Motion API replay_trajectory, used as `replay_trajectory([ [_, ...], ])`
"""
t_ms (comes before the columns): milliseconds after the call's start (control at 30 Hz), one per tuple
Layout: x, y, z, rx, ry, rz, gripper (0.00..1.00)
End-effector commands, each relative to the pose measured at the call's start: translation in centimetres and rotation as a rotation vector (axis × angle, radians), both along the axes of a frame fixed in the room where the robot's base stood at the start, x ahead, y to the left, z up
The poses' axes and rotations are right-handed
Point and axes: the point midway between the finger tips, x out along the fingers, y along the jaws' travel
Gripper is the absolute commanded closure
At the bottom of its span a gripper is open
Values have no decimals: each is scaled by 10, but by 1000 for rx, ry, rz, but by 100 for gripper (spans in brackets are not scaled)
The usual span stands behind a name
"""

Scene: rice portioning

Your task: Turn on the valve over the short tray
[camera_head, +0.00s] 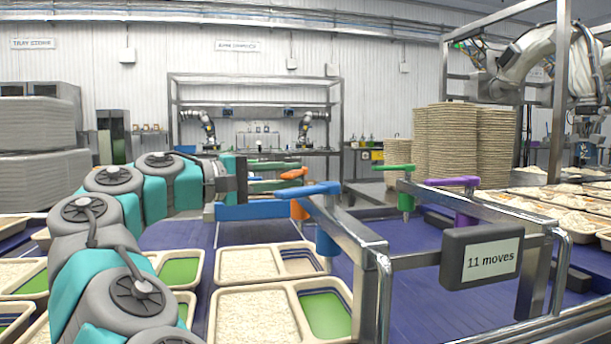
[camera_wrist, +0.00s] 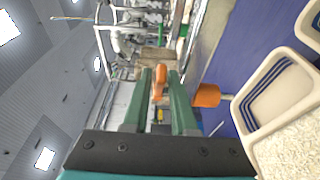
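My gripper (camera_head: 286,175) reaches in from the left with its green fingers pointing toward the orange valve's handle (camera_head: 294,174). In the wrist view my gripper (camera_wrist: 160,74) is open, and the orange handle (camera_wrist: 158,83) shows between the fingers; I cannot tell whether they touch it. The orange valve body (camera_wrist: 205,95) is to their right. A blue valve (camera_head: 326,238) stands nearer, with green (camera_head: 407,200) and purple (camera_head: 465,212) valves farther right. A tray (camera_head: 222,262) with rice and a striped compartment lies below the blue and orange valves. I cannot tell which tray is the short one.
Several rice trays lie on the blue belt (camera_head: 420,300), including a near tray (camera_head: 212,318) with a green compartment. The belt is bare right of the blue valve. Tall tray stacks (camera_head: 445,145) stand behind.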

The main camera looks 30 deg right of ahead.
Motion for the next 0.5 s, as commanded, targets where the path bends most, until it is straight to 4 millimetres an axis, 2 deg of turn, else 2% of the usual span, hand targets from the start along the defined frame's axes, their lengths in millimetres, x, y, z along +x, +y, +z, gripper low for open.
replay_trajectory([
  [333,3,-4,0,1,1,0,75],
  [500,3,-4,0,1,1,0,94],
])
